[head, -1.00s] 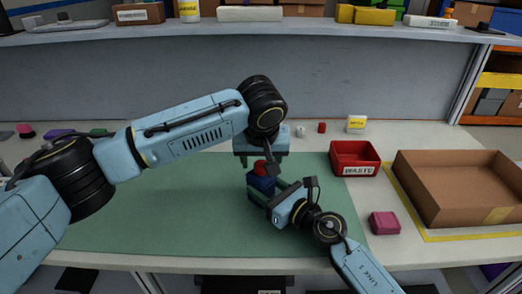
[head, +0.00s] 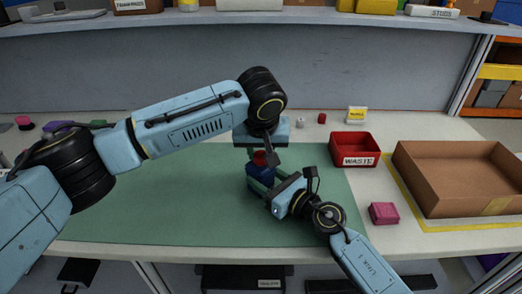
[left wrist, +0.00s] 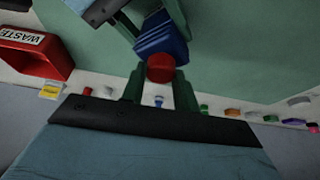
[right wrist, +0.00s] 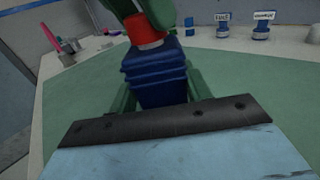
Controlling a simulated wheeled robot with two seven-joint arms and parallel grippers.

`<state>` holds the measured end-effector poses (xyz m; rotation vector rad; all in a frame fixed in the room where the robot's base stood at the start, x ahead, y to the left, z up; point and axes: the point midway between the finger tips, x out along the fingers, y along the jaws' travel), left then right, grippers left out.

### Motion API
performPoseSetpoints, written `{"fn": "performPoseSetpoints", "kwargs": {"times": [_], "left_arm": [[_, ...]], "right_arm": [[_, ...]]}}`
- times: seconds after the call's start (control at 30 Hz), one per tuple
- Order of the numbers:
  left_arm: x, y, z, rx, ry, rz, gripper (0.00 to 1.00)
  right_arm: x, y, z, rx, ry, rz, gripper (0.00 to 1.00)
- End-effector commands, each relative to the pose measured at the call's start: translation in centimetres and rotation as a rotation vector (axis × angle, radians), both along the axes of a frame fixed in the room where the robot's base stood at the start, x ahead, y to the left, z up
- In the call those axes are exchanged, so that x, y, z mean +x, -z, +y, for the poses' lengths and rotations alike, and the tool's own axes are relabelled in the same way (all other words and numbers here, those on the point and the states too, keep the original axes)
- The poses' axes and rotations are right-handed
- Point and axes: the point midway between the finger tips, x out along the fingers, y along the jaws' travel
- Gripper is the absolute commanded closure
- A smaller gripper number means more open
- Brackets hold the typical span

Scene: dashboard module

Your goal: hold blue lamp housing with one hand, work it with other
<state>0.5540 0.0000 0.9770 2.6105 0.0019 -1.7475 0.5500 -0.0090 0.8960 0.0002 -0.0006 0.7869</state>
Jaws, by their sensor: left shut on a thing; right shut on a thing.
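The blue lamp housing (head: 258,173) is upright over the green mat, with a red round part (head: 260,157) on its top. My right gripper (right wrist: 158,98) is shut on the housing's sides from the front right. My left gripper (left wrist: 160,80) comes from above, and its green fingers are shut on the red part. In the right wrist view the red part (right wrist: 146,29) sits against the top of the ribbed blue housing (right wrist: 153,72). The left wrist view shows the red part (left wrist: 161,68) between the fingertips, with the blue housing (left wrist: 162,38) beyond. Whether the housing touches the mat is hidden.
A red WASTE bin (head: 355,148) and a large cardboard box (head: 455,178) stand to the right. Small parts and a yellow-labelled box (head: 356,116) stand at the back. The green mat (head: 150,210) is clear at left.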

Motion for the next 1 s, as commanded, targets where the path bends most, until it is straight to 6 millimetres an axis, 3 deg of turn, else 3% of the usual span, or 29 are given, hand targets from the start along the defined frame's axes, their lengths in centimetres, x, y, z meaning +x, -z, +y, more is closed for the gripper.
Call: {"fn": "performPoseSetpoints", "kwargs": {"times": [0.8,1.0], "left_arm": [[0.0,-5.6,0.0,-0.001,0.0,-0.002,0.91],[0.0,-6.1,0.0,0.0,-0.001,-0.001,0.91]], "right_arm": [[0.0,0.1,-0.1,-0.001,0.002,0.001,0.88],[0.0,0.1,-0.1,-0.001,0.002,0.001,0.88]]}}
